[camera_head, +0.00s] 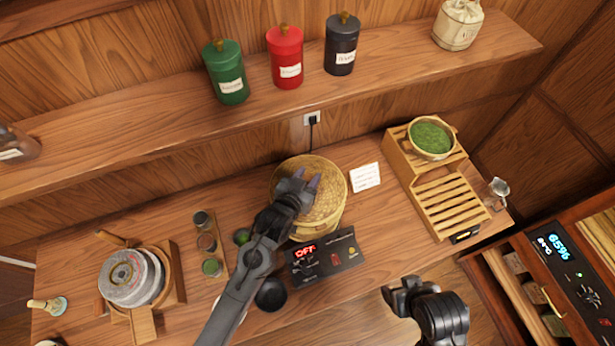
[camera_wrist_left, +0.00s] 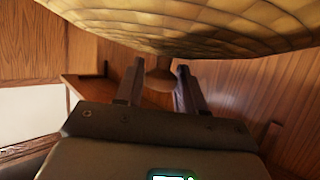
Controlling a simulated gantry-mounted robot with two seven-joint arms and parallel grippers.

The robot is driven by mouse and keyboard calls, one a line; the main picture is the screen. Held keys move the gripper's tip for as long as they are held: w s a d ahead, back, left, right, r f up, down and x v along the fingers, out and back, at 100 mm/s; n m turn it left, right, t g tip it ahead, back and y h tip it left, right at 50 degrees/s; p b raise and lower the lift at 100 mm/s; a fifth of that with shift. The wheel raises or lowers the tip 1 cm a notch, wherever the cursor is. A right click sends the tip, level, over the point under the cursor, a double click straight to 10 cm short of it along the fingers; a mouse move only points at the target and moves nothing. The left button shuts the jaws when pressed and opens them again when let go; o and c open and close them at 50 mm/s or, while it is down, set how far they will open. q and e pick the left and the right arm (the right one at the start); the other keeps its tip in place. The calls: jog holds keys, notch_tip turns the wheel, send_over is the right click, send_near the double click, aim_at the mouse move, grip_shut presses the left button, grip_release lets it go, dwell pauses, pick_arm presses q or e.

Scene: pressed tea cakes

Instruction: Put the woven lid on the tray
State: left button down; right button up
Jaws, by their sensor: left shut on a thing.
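The woven lid (camera_head: 330,178) is a round, pale straw dome at the middle of the counter. It sits over a round woven tray (camera_head: 325,228), whose side shows below it; I cannot tell whether the two touch. My left gripper (camera_head: 299,186) is over the lid's top, shut on its knob. In the left wrist view, the lid (camera_wrist_left: 200,25) fills the top, and its brown knob (camera_wrist_left: 158,78) is between the fingers of my left gripper (camera_wrist_left: 157,85). My right gripper (camera_head: 396,295) is dark, at the counter's front edge, away from the lid; its finger opening is unclear.
A control panel (camera_head: 327,255) reading OFF lies in front of the tray. A white card (camera_head: 365,178) and a slatted wooden rack (camera_head: 450,203) with a bowl of green leaves (camera_head: 431,139) are right. A stone press (camera_head: 132,275) and small jars (camera_head: 206,242) are left. A shelf (camera_head: 180,112) with canisters runs behind.

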pick_arm(q)
jog(key=shift+f, duration=0.15)
jog(key=shift+f, duration=0.45)
jog(key=c, duration=0.7)
grip_release()
